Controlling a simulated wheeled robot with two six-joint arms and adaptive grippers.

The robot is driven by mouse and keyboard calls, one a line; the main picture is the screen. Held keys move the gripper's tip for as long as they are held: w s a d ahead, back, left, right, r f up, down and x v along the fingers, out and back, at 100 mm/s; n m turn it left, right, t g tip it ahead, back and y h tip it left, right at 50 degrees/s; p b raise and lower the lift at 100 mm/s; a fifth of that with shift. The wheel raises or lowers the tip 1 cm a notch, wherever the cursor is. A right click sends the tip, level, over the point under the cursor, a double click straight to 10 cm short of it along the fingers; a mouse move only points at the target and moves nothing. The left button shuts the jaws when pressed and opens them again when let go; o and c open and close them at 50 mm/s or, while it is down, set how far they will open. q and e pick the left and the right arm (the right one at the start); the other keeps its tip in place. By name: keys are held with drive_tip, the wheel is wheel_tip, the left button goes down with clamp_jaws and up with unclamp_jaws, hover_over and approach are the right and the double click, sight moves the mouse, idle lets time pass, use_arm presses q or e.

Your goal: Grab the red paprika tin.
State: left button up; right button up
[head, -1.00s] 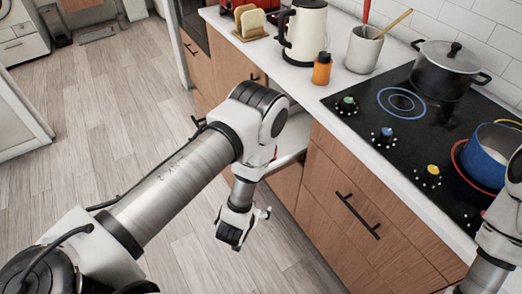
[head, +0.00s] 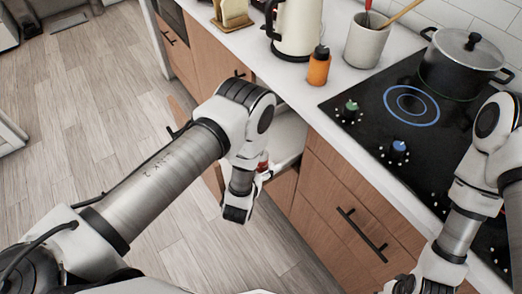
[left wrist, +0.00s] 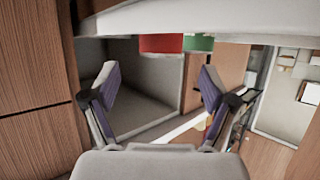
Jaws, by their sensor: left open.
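A red tin (left wrist: 160,43) and a green tin (left wrist: 199,43) stand side by side at a white shelf edge in the left wrist view, only partly visible. A bit of red (head: 263,162) shows beside my left wrist in the head view, mostly hidden by the arm. My left gripper (left wrist: 158,82) is open and empty, its fingers apart and pointing toward the cabinet opening, with the tins beyond the fingertips. It also shows in the head view (head: 248,192). My right gripper (head: 405,285) is at the bottom edge, cut off; its jaws cannot be made out.
The open cabinet with a white shelf (head: 289,135) lies beside my left arm. A drawer front with a black handle (head: 362,235) is to its right. Above, the counter holds an orange bottle (head: 318,68), a kettle (head: 297,25), a utensil crock (head: 366,42) and a black pot (head: 462,65).

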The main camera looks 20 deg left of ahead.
use_arm(q)
drive_tip(key=shift+x, duration=0.85)
drive_tip(key=x, duration=0.4)
drive_tip(key=shift+w+f+p, duration=0.2)
drive_tip(key=shift+w+p, duration=0.15)
drive_tip(key=shift+s+r, duration=0.15)
drive_tip(key=shift+c, duration=0.7)
drive_tip(key=c, duration=1.2)
